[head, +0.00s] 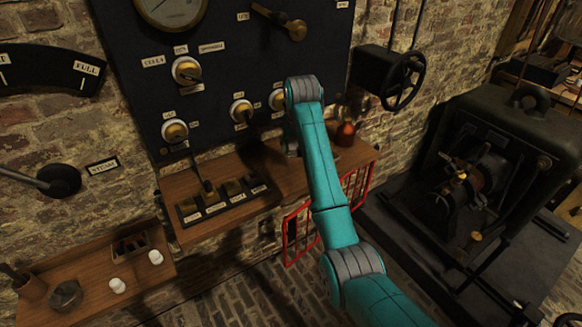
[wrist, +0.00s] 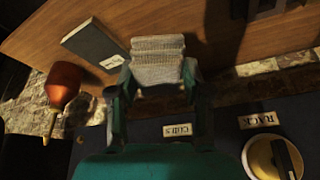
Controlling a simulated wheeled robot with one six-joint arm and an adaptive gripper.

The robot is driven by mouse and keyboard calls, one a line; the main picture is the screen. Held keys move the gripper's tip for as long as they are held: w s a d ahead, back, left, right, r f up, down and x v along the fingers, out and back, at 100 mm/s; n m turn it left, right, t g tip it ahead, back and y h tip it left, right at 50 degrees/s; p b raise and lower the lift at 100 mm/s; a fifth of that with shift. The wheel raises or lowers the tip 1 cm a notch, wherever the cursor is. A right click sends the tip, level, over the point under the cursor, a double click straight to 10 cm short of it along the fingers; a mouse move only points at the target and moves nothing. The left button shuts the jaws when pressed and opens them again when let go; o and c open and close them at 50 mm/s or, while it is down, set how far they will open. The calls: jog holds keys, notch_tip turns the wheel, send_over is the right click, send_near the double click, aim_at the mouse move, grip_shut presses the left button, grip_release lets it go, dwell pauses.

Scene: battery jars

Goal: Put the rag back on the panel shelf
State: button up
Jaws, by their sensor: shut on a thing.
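My gripper (wrist: 158,80) is shut on the rag (wrist: 158,60), a pale grey folded cloth, in the middle of the wrist view. The rag shows against the wooden panel shelf (wrist: 215,30); I cannot tell whether it touches the wood. In the head view the panel shelf (head: 350,160) runs along the wall under the dark panel.
A dark book-like block (wrist: 95,44) with a label lies on the shelf beside the rag. A copper-coloured vessel (wrist: 63,86) stands near it and also shows in the head view (head: 345,133). The panel's knobs (head: 242,110) are close. A red frame (head: 300,236) is below the shelf.

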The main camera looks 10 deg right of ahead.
aim_at(293, 173)
notch_tip(293, 173, down, 10)
jog(key=shift+r, duration=0.25)
jog(key=shift+f, duration=0.1)
jog(key=o, duration=1)
jog(key=v, duration=1.2)
jog(key=shift+s, duration=0.15)
